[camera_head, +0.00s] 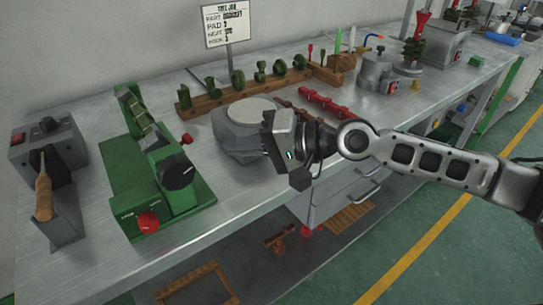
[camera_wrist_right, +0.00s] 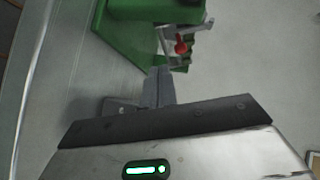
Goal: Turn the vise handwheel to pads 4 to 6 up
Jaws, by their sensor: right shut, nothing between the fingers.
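The green vise (camera_head: 150,170) stands on the bench at the left. A row of metal pads (camera_head: 145,120) lies along its top; I cannot read their numbers. A black round handwheel or knob (camera_head: 178,172) is on its right face, and a small red knob (camera_head: 187,139) sticks out behind it. In the right wrist view, green bodywork (camera_wrist_right: 150,12) and a red knob (camera_wrist_right: 182,47) show beyond my fingertips. My right gripper (camera_wrist_right: 160,75) is shut and empty, apart from the red knob. In the head view its body (camera_head: 280,140) is right of the vise; its fingertips are unclear.
A grey faceted block with a round plate (camera_head: 248,111) stands beside my right gripper. A wooden rack (camera_head: 205,99) with green parts is behind it, and red blocks (camera_head: 325,103) lie to the right. A grey box with a wooden-handled tool (camera_head: 43,190) stands far left.

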